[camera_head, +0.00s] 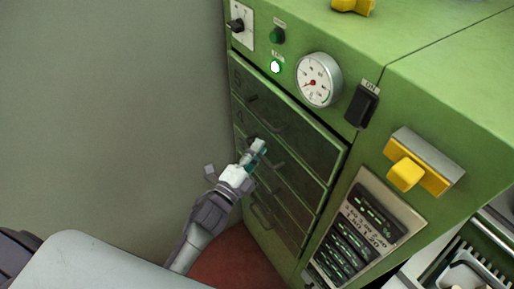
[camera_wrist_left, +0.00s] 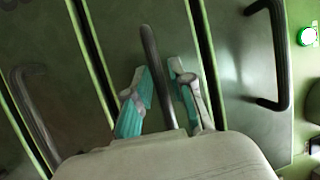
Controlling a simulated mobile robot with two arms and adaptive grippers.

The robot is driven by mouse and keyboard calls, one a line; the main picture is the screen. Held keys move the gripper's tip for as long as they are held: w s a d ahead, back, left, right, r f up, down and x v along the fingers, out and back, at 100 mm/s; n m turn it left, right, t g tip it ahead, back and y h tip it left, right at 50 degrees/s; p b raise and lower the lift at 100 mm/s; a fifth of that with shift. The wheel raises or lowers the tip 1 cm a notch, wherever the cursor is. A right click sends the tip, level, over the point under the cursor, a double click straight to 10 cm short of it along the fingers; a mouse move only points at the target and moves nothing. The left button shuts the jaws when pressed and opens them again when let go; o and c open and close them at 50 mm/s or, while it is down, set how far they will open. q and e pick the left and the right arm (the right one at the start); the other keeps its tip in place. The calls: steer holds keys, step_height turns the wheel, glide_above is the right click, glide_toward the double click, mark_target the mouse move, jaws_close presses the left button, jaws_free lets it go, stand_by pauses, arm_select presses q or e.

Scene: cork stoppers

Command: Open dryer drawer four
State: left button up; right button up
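The green dryer (camera_head: 345,120) has a column of dark drawers with bar handles, and they look shut. Their number labels are too faint to read surely. My left gripper (camera_head: 258,149) is at the second handle from the top. In the left wrist view its teal-padded fingers (camera_wrist_left: 162,95) stand apart on either side of that dark handle (camera_wrist_left: 150,50). A gap shows between the fingers, so contact with the bar cannot be told. The top handle (camera_head: 264,113) is above the gripper, and a lower handle (camera_head: 262,216) is below it. My right gripper is out of view.
A round gauge (camera_head: 318,80), a lit green lamp (camera_head: 275,67) and a black switch (camera_head: 361,105) sit above the drawers. A keypad panel (camera_head: 363,228) and a yellow latch (camera_head: 405,174) are to the right. A grey wall (camera_head: 110,110) borders the left.

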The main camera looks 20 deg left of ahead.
arm_select(q)
steer(key=shift+w, duration=0.1)
jaws_close()
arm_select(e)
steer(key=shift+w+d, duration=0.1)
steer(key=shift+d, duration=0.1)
